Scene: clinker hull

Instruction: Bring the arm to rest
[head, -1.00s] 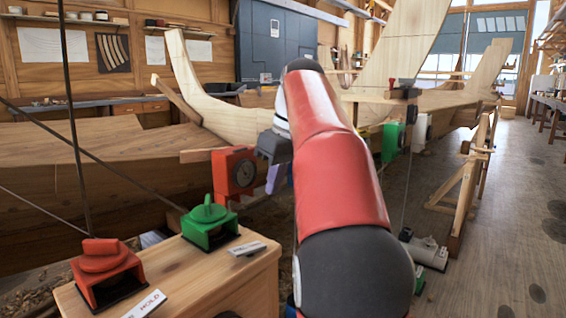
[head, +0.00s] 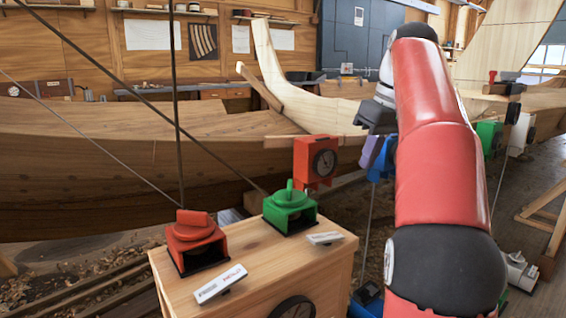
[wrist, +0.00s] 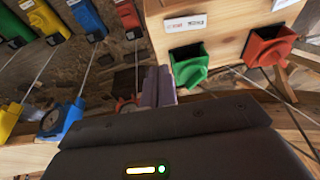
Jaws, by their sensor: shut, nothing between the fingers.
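My arm (head: 435,150) is red with dark joints and stretches up the right half of the head view. My gripper (head: 372,152) hangs at its far end, beneath a dark grey wrist part, in front of the wooden hull. Its purple fingers also show in the wrist view (wrist: 158,86), close together, shut, with nothing between them. They are apart from the wooden box with the red and green fittings. My arm hides part of the hull and the row of coloured blocks behind it.
A wooden box (head: 255,285) carries a red fitting (head: 195,235), a green fitting (head: 289,210) and white labels. A red dial block (head: 313,165) hangs by the hull (head: 80,170). Cables cross at left. Coloured blocks (wrist: 85,18) line the wrist view's left. A wooden trestle (head: 545,215) stands right.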

